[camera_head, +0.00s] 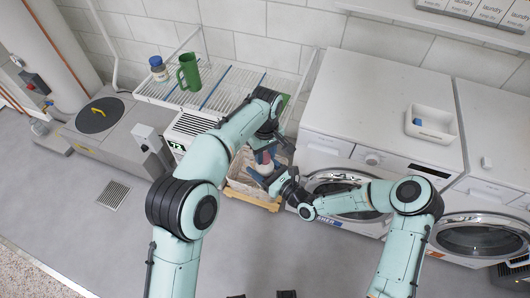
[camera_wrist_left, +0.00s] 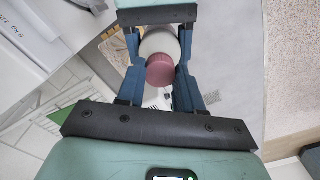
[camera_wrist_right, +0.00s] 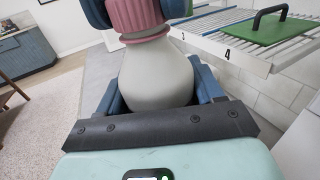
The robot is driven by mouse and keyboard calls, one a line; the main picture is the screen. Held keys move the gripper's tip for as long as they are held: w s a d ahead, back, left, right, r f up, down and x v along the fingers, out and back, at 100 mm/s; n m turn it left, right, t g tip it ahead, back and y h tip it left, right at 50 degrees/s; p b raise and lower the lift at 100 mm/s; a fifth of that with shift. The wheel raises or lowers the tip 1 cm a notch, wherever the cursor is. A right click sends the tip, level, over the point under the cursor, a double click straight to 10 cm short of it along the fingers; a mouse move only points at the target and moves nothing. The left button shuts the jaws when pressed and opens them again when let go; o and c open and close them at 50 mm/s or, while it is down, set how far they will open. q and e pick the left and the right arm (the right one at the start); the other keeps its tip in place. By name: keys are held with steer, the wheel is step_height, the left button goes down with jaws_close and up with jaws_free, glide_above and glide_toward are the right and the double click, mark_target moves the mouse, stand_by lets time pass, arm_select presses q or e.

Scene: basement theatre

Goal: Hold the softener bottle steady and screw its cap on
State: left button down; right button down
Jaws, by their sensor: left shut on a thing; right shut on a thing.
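The softener bottle (camera_wrist_right: 157,76) is pale and round-bodied, upright in the right wrist view. My right gripper (camera_wrist_right: 158,92) is shut on its body, one finger on each side. The pink ribbed cap (camera_wrist_right: 136,16) sits at the bottle's neck, with a thin pale gap and a pink ring below it. My left gripper (camera_wrist_left: 160,74) is shut on the cap, its blue fingers on both sides; the cap also shows in the left wrist view (camera_wrist_left: 160,70). In the head view both grippers meet at the small, partly hidden bottle (camera_head: 265,168). Thread engagement cannot be told.
A crate with a yellow base (camera_head: 252,198) stands on the floor below the grippers. A wire rack (camera_head: 225,85) holds a green jug (camera_head: 188,72) and a blue-lidded jar (camera_head: 158,69). A washing machine (camera_head: 365,120) stands to the right.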

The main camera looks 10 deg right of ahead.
arm_select(q)
steer(key=m, duration=0.4)
steer(key=shift+m, duration=0.3)
steer(key=m, duration=0.4)
steer(key=shift+m, duration=0.3)
steer(key=m, duration=0.4)
steer(key=shift+m, duration=0.3)
steer(key=m, duration=0.4)
steer(key=c, duration=0.7)
jaws_free()
steer(key=shift+o, duration=0.2)
step_height(320, 180, up, 12)
